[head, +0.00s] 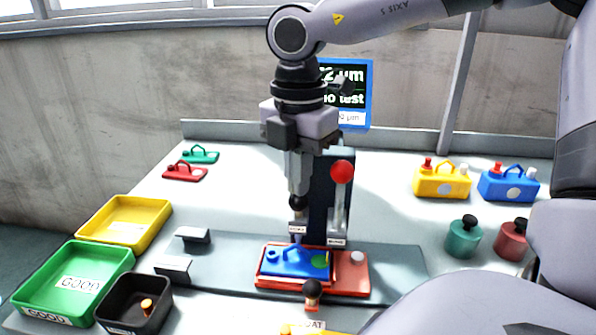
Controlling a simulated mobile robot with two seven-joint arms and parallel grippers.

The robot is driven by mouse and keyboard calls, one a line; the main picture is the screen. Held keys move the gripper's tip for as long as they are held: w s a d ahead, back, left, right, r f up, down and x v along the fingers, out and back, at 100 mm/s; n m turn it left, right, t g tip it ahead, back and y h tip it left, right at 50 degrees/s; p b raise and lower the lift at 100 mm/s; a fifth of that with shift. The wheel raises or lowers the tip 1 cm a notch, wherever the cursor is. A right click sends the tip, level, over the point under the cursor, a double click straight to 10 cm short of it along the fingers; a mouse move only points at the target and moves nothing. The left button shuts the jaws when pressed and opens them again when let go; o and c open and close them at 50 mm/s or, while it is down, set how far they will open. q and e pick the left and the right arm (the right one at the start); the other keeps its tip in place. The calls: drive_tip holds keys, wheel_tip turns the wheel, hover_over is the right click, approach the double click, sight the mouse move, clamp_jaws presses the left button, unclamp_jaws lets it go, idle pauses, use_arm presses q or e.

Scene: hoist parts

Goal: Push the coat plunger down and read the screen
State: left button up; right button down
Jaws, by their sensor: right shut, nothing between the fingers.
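My right gripper (298,188) is shut and empty, pointing down over the test stand. Its fingertips are at a black-knobbed plunger (297,203); I cannot tell if they touch. The small label below that plunger is too blurred to read. Under it a blue hoist-shaped part (290,261) lies in a red fixture (352,284). The screen (356,118) stands behind, partly hidden by my arm; "2 µm", "no test" and a lower "0 µm" line show. A black ball knob (312,289) stands in front, near a cut-off label ending "AT". My left gripper is not in view.
Yellow (81,228), green (48,316) and black (164,320) trays stand at left. Yellow (441,184) and blue (508,187) blocks, plus green (463,241) and red (511,240) weights, stand at right.

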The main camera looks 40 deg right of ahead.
drive_tip(key=shift+s+f, duration=0.1)
drive_tip(key=shift+f, duration=0.05)
wheel_tip(320, 180, up, 7)
drive_tip(key=p, duration=0.4)
drive_tip(key=shift+f, duration=0.15)
drive_tip(key=shift+f, duration=0.1)
